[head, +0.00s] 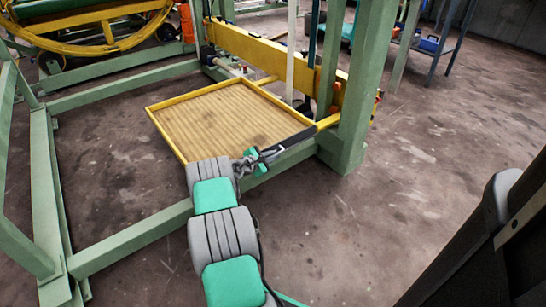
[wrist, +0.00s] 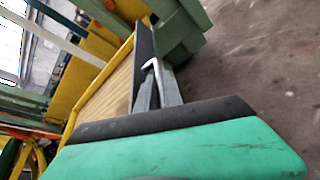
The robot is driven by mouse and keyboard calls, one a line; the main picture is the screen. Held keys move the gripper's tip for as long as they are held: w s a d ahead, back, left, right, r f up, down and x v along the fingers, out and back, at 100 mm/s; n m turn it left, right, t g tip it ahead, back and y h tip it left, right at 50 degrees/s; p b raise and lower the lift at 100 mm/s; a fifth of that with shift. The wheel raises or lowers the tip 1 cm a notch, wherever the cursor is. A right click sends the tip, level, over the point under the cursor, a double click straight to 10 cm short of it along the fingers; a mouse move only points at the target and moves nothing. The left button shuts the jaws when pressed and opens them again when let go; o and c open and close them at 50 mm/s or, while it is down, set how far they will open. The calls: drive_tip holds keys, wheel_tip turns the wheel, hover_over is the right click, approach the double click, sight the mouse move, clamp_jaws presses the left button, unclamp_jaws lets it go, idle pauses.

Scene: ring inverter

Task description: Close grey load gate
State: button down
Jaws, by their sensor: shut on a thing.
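The grey load gate (head: 298,138) is a dark grey strip along the near right edge of a yellow-rimmed tray with a wooden floor. In the wrist view the gate (wrist: 145,40) runs away from my fingers beside the tray's wooden floor. A pale bent handle (wrist: 151,65) stands at its near end. My gripper (head: 272,153) is at the tray's near edge, with its fingers (wrist: 158,88) shut around the handle. My gripper and arm hide the near left part of the tray edge, and the exact contact is small in both views.
The tray (head: 168,132) lies inside a green steel frame (head: 130,238). A thick green post (head: 362,85) stands just right of the gate. A yellow beam (head: 265,53) runs behind the tray. Bare concrete floor is free at the right and inside the frame.

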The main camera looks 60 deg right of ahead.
drive_tip(key=shift+d+r, duration=0.1)
drive_tip(key=c, duration=1.8)
unclamp_jaws()
drive_tip(key=shift+o, duration=0.2)
drive_tip(key=p+v, duration=0.3)
drive_tip(key=v, duration=0.4)
drive_tip(key=shift+a, duration=0.4)
drive_tip(key=shift+r, duration=0.1)
